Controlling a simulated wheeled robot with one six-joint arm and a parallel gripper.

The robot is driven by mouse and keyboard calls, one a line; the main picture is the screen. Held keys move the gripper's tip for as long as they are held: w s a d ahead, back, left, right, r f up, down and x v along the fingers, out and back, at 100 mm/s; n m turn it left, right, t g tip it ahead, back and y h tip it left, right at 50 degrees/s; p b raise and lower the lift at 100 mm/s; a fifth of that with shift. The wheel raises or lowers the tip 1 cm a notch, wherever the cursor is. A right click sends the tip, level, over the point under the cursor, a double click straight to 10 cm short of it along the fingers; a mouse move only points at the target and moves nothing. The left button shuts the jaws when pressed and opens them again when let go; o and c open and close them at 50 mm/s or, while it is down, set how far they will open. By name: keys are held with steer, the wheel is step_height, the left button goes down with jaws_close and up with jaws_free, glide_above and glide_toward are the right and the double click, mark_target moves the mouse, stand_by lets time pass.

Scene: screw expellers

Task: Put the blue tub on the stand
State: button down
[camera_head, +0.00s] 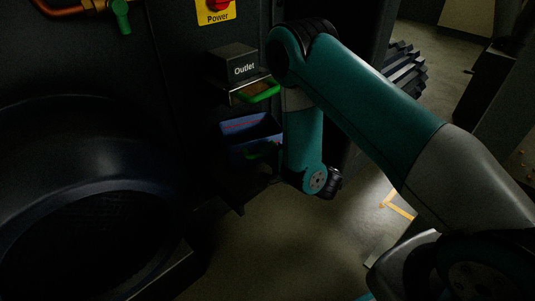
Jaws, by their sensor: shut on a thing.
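The blue tub (238,128) is in the middle of the head view, below the box marked Outlet and its green-edged spout. Its open top shows, with a reddish line along the inner far wall. My gripper (262,153) is at the tub's near right side, dark and partly hidden by my teal wrist. It is shut on the tub. A dark bracket, seemingly the stand (237,197), shows just below the tub. Shadow hides whether the tub's bottom touches it.
The outlet box (234,63) juts from the dark machine wall just above the tub. A large black round housing (80,190) fills the left. A red power button (217,5) and a green valve handle (121,16) are higher up. Grey floor (300,250) is open below.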

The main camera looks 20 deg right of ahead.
steer(key=shift+f+b, duration=0.5)
steer(key=shift+f, duration=0.3)
steer(key=c, duration=1)
jaws_free()
